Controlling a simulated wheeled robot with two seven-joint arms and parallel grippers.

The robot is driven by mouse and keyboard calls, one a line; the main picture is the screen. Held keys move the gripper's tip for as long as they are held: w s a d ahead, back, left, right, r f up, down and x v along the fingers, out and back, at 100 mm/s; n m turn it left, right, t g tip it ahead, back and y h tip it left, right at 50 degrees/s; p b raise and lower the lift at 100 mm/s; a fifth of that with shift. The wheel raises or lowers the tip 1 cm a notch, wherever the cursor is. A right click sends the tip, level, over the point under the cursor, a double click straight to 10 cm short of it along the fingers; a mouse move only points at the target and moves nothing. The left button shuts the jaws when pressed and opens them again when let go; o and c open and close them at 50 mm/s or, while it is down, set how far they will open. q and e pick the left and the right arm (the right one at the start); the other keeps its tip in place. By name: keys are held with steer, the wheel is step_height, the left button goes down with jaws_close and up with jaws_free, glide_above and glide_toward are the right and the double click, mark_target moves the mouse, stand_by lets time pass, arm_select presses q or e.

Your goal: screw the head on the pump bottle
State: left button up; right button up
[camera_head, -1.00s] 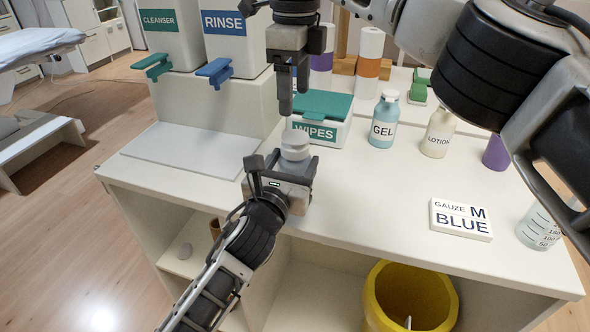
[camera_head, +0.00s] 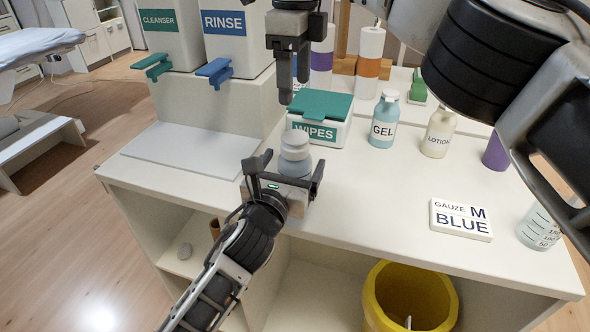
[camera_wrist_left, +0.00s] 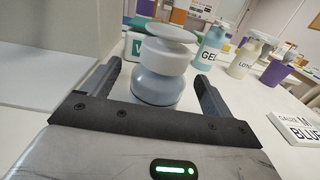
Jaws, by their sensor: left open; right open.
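The pump bottle (camera_head: 294,166) stands upright near the front edge of the counter, with a white pump head (camera_head: 294,141) on top. In the left wrist view the bottle (camera_wrist_left: 158,86) has a pale blue-grey body, and the wide white head (camera_wrist_left: 168,38) sits on its neck. How tight the head is cannot be seen. My left gripper (camera_head: 290,172) is open, with its fingers on either side of the bottle body and gaps visible in the left wrist view. My right gripper (camera_head: 293,85) is open and empty, pointing down above and behind the bottle, near the wipes box.
A wipes box (camera_head: 320,116) stands close behind the bottle. The gel bottle (camera_head: 384,121), lotion bottle (camera_head: 438,133) and gauze box (camera_head: 461,219) stand to the right. A white board (camera_head: 185,150) lies to the left. A yellow bin (camera_head: 410,298) is below the front edge. The counter's middle is clear.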

arm_select(q)
steer(key=v, duration=1.5)
steer(key=shift+s, duration=0.3)
